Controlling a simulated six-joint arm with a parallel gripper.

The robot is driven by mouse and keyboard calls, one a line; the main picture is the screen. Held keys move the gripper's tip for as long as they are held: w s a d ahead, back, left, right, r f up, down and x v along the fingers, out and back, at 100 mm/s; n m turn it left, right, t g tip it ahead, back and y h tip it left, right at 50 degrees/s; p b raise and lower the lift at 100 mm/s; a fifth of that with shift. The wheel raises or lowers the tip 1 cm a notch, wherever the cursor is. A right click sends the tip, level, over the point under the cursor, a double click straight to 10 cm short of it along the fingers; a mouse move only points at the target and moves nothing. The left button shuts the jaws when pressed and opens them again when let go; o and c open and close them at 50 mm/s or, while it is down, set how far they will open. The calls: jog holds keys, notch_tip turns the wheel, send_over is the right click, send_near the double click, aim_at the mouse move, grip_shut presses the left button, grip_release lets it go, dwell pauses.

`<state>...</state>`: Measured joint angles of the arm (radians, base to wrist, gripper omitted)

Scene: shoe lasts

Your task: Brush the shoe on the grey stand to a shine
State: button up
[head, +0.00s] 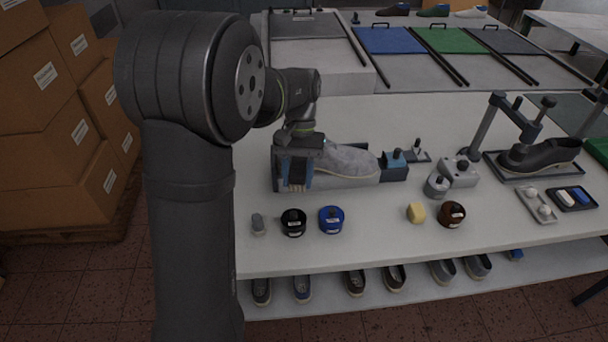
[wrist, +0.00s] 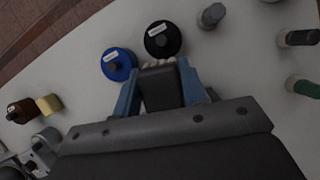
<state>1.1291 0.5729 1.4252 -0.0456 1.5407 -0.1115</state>
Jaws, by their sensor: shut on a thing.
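The grey shoe (head: 350,161) lies on the grey stand (head: 366,183), with a blue block (head: 394,165) at its right end. My gripper (head: 298,165) is at the left end of this shoe and hides part of it. It is shut on a dark brush; the brush (wrist: 160,88) sits between the blue fingers in the wrist view. Pale bristles (head: 297,186) show below the fingers in the head view. My gripper (wrist: 158,80) hides the shoe from the wrist camera. I cannot tell whether the bristles touch the shoe.
A black tin (head: 293,222), a blue tin (head: 331,219) and a small grey knobbed piece (head: 258,225) stand in front. A yellow sponge (head: 416,212) and a brown jar (head: 452,214) are further right. A dark shoe (head: 540,154) sits on another stand at right.

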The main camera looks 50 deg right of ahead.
jog(key=shift+w+a, duration=1)
jog(key=shift+w, duration=0.2)
notch_tip(320, 180, up, 6)
jog(key=s+a, duration=0.1)
jog(key=shift+s+a, duration=0.2)
jog(key=shift+a, duration=0.05)
